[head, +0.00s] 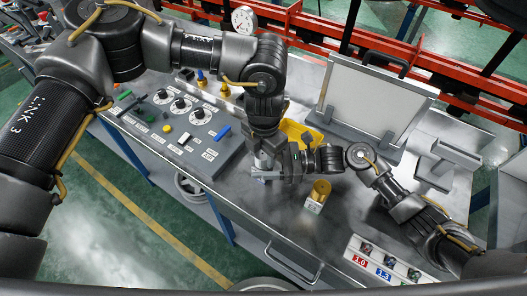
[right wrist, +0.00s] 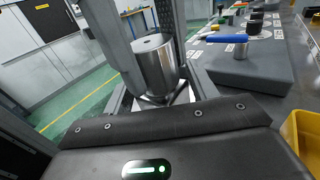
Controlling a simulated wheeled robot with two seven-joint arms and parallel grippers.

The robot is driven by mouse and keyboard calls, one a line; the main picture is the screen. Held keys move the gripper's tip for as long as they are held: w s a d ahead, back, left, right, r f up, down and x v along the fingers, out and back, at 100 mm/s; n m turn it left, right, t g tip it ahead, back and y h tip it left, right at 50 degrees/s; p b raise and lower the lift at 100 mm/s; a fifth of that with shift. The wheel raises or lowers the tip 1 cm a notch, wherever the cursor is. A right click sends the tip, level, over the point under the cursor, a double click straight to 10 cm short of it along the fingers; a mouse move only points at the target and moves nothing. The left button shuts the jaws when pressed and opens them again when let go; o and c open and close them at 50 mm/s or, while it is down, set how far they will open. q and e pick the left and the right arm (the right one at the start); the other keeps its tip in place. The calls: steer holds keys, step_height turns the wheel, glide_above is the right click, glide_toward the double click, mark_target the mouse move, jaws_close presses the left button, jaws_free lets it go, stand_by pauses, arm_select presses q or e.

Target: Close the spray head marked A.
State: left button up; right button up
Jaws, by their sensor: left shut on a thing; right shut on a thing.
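A silver cylinder (right wrist: 155,66) with a small hole in its flat top stands between grey uprights in the right wrist view, close in front of my right gripper (right wrist: 150,105). It may be the spray head; I can read no letter A on it. In the head view, my left gripper (head: 263,158) reaches down from above and my right gripper (head: 282,164) comes in from the right. They meet at a small silver piece (head: 260,173) near the bench's front edge. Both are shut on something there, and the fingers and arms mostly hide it.
A yellow bin (head: 298,134) sits just behind the grippers. A gold cylinder (head: 321,188) stands to their right. A control panel (head: 205,150) with dials and a blue handle (head: 222,132) is at left. A framed panel (head: 372,97) and a numbered strip (head: 375,263) are at right.

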arm_select(q)
steer(key=shift+f, duration=0.15)
arm_select(e)
steer(key=shift+r, duration=0.1)
arm_select(q)
steer(key=o, duration=0.5)
arm_select(e)
jaws_close()
arm_select(q)
steer(key=o, duration=0.5)
steer(key=shift+c, duration=0.2)
steer(key=shift+w+r, duration=0.1)
steer(key=shift+r, duration=2.2)
steer(key=shift+c, duration=0.2)
